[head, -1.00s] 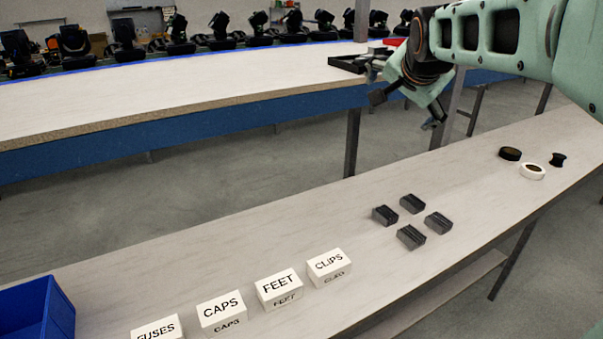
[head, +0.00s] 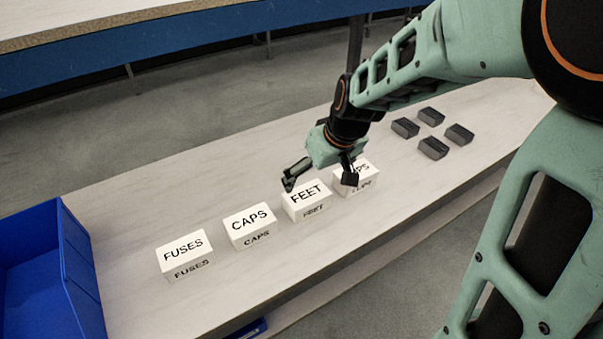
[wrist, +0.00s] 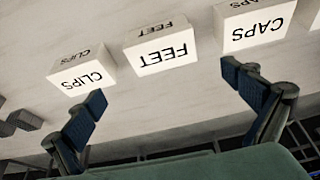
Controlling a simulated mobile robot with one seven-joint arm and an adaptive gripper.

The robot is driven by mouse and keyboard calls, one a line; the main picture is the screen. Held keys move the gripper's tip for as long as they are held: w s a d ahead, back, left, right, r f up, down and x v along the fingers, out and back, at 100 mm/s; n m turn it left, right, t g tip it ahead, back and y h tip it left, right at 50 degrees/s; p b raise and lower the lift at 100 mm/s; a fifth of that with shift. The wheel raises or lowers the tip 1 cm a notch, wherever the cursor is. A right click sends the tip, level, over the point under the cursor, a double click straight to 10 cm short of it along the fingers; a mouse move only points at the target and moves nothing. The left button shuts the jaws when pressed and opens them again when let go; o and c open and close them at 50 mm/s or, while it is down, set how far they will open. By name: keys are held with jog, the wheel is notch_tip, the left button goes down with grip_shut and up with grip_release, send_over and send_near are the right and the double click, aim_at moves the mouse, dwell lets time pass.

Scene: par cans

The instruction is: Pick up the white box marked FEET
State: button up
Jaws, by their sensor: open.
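The white box marked FEET (head: 307,201) stands on the pale bench in the head view, third in a row of white boxes. It also shows upside down in the wrist view (wrist: 162,52), midway between my fingers across the picture and beyond their tips. My gripper (head: 320,182) is open and empty, close to the FEET box and the CLIPS box. In the wrist view its two fingers (wrist: 165,85) are spread wide. I cannot tell the exact height of the fingertips above the box.
The CLIPS box (head: 356,181), partly hidden by my gripper, and the CAPS box (head: 251,227) flank it closely. The FUSES box (head: 185,256) and a blue bin (head: 75,265) are at the left. Several dark blocks (head: 432,148) lie further right. Bare bench (head: 140,205) lies behind the row.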

aim_at(308, 195)
jog(key=x, duration=0.2)
jog(key=b+x, duration=0.1)
jog(key=s+x, duration=0.1)
jog(key=x, duration=0.1)
jog(key=shift+w+a+f, duration=0.1)
jog(key=shift+a+f, duration=0.2)
jog(key=shift+f, duration=0.2)
jog(key=b+x, duration=0.1)
jog(key=x, duration=0.1)
jog(key=b+x, duration=0.1)
jog(key=x, duration=0.2)
jog(key=shift+w+d+f, duration=0.1)
jog(key=shift+d+f, duration=0.05)
jog(key=shift+f, duration=0.2)
jog(key=c, duration=1.3)
jog(key=shift+r, duration=0.1)
